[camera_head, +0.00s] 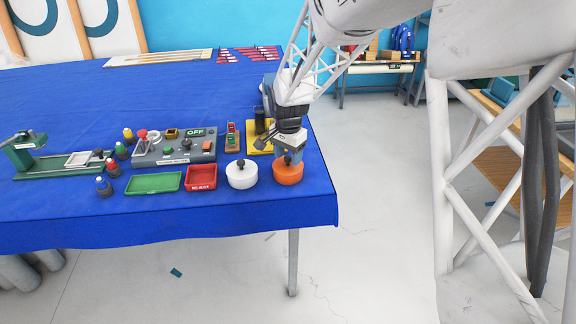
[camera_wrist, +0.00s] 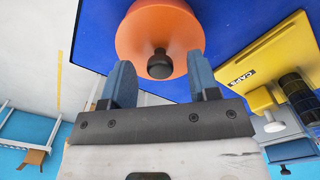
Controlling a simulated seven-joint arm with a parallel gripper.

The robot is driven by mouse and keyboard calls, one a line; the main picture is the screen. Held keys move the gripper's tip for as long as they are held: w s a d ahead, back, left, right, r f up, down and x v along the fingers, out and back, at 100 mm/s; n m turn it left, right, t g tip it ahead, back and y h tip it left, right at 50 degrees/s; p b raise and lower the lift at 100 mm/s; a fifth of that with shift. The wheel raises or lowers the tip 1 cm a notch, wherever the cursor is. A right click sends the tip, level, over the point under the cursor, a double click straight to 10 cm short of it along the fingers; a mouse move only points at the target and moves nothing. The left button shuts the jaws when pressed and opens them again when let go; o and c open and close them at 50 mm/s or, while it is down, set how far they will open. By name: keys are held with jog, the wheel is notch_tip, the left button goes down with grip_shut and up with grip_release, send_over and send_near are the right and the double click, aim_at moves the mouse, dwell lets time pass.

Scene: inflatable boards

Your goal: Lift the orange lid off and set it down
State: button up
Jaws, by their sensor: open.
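The orange lid (camera_head: 288,176) tops a round pot near the right front corner of the blue table. The wrist view shows the orange lid (camera_wrist: 160,32) from above with its dark knob (camera_wrist: 160,64). My gripper (camera_head: 287,158) is just above and behind the lid in the head view. Whether a finger touches the lid cannot be told.
A white lidded pot (camera_head: 241,178) stands just left of the orange one. A red tray (camera_head: 201,178), a green tray (camera_head: 153,183) and a grey control box (camera_head: 174,148) are farther left. A yellow stand (camera_wrist: 268,58) is close beside the gripper. The table's front edge is near.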

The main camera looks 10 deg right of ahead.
jog(key=shift+f, duration=0.55)
jog(key=shift+c, duration=0.4)
jog(key=c, duration=0.9)
